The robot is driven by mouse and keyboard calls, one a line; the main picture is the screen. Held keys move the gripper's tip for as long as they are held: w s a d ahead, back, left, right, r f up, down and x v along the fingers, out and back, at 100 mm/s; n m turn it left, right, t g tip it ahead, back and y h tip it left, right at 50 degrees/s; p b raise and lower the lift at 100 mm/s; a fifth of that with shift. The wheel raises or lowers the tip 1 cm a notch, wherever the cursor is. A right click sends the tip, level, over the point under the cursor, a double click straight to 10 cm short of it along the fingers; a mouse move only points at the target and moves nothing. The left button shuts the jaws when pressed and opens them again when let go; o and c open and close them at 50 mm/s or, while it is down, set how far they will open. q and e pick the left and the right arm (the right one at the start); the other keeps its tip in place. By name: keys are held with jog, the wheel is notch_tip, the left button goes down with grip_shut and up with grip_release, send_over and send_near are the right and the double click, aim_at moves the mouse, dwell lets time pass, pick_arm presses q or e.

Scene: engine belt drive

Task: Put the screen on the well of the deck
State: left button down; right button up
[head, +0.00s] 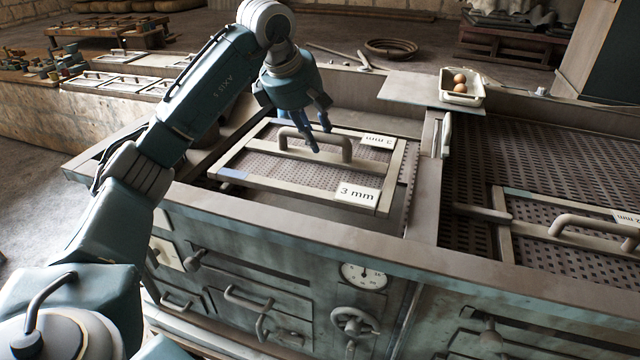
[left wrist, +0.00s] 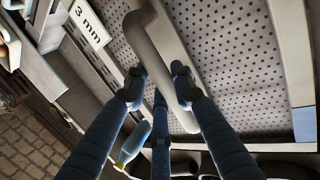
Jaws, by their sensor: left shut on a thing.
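The screen (head: 300,176) is a framed perforated panel with a bar handle and "3 mm" labels. It lies over the well (head: 407,190) of the grey deck (head: 300,231), with a strip of the well showing along its right and front edges. I cannot tell whether it is seated or held a little above. My left gripper (head: 319,140) is shut on the screen's handle. The left wrist view shows the fingers (left wrist: 158,85) around the handle (left wrist: 160,45), with the screen's mesh (left wrist: 225,60) beyond. My right gripper is not in view.
A second framed screen (head: 575,240) with a handle lies in the bay to the right, beyond a divider. A white tray (head: 462,98) with brown eggs stands on a flat plate (head: 420,90) behind. A dial (head: 363,275) and handwheel (head: 354,321) are on the front.

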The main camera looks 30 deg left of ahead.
aim_at(318, 167)
pick_arm(q)
jog(key=shift+w+d+f+p, duration=0.1)
jog(key=shift+f+p, duration=0.4)
jog(key=shift+f, duration=2.7)
jog(key=shift+w+f+p, duration=0.1)
jog(key=shift+f+p, duration=0.4)
jog(key=shift+f, duration=2.7)
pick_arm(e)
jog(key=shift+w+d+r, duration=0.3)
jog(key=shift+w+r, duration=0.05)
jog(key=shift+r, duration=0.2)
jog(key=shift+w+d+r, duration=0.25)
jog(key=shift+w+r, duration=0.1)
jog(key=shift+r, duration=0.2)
pick_arm(q)
jog(key=shift+f, duration=0.15)
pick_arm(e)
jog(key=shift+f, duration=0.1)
pick_arm(q)
jog(key=c, duration=1.7)
grip_release()
jog(key=shift+s+f, duration=0.1)
jog(key=shift+f, duration=0.05)
jog(key=shift+o, duration=1.3)
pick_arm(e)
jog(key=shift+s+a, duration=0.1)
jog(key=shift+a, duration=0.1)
